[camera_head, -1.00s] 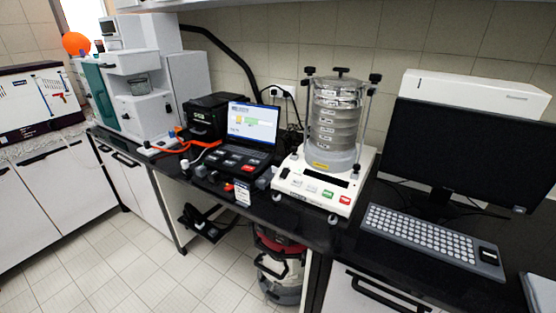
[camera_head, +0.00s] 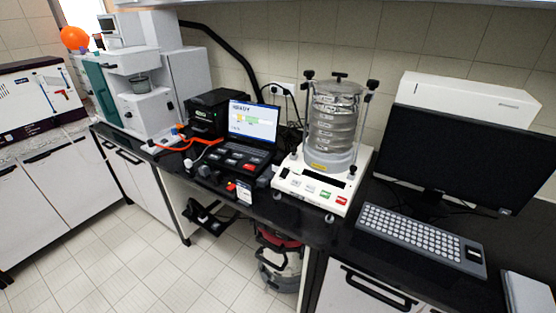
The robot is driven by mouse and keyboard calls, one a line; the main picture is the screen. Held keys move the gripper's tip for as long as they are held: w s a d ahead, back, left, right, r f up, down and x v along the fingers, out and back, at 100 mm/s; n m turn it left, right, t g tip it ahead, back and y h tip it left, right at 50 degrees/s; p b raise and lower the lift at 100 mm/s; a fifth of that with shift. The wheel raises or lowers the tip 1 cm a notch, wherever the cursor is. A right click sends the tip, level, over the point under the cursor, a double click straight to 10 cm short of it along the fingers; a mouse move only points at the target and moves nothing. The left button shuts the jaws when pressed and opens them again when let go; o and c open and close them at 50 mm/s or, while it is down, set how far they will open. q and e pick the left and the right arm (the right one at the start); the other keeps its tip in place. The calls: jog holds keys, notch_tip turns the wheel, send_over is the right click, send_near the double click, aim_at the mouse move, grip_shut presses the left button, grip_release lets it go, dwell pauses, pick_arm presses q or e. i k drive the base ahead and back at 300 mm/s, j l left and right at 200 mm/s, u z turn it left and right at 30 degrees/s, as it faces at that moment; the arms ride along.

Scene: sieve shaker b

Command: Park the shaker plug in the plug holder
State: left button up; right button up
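The sieve shaker (camera_head: 325,185) stands on the black counter, with a stack of metal sieves (camera_head: 333,115) clamped on its white base. A white wall socket (camera_head: 270,93) is on the tiles behind the laptop. Dark plugs or cord ends (camera_head: 286,89) show at the socket, and black cords run down behind the laptop. I cannot tell which one is the shaker plug. I cannot pick out the plug holder with certainty. A small white labelled piece (camera_head: 245,192) sits at the counter's front edge. Neither of my grippers is in view.
A laptop (camera_head: 252,124) and a black case with coloured items (camera_head: 233,164) stand left of the shaker. A monitor (camera_head: 460,150) and keyboard (camera_head: 420,237) are to the right. A red-topped vacuum cleaner (camera_head: 280,262) stands under the counter. The tiled floor (camera_head: 110,255) at left is clear.

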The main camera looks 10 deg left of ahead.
aim_at(277, 160)
jog(key=i+j+z, duration=0.15)
jog(key=j+z, duration=0.15)
jog(key=i+j+z, duration=0.25)
jog(key=j, duration=0.2)
jog(key=j+z, duration=0.55)
jog(key=j, duration=0.3)
